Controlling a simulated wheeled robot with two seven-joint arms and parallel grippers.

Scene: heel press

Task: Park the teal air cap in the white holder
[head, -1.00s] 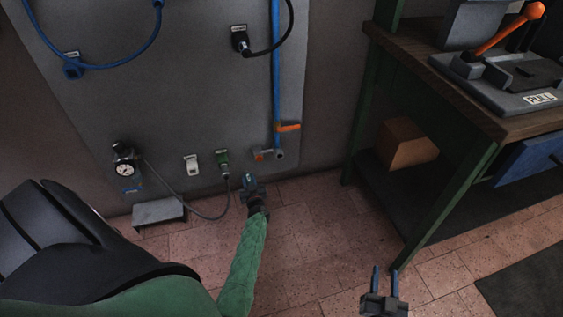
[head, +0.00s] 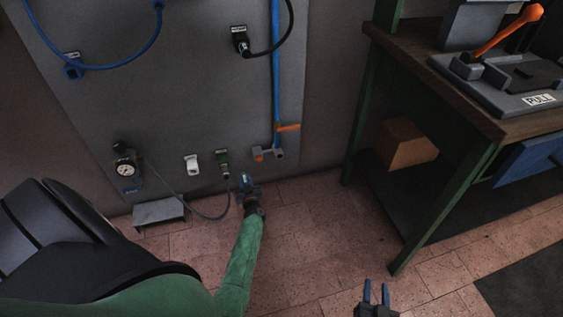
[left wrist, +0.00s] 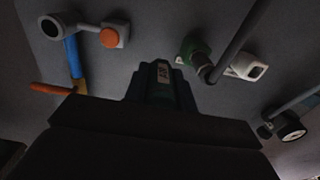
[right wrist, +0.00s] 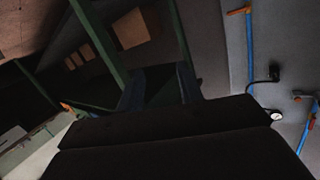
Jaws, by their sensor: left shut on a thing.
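My left gripper (head: 245,182) is shut on the teal air cap (left wrist: 162,92), whose small label faces the left wrist camera. The cap is held in front of the grey wall panel, low and right of the white holder (head: 192,162). The holder also shows in the left wrist view (left wrist: 248,66), with its opening visible and apparently empty. Between holder and cap, the green socket (head: 223,157) has a dark hose plugged into it. My right gripper (head: 376,291) is open and empty over the floor, away from the panel; its fingers show apart in the right wrist view (right wrist: 159,88).
A blue pipe (head: 276,85) with an orange valve handle (head: 288,127) runs down right of the socket. A gauge (head: 123,169) sits at the left above a grey step (head: 158,212). The hose (head: 200,215) loops below the holder. A workbench (head: 420,60) stands at right.

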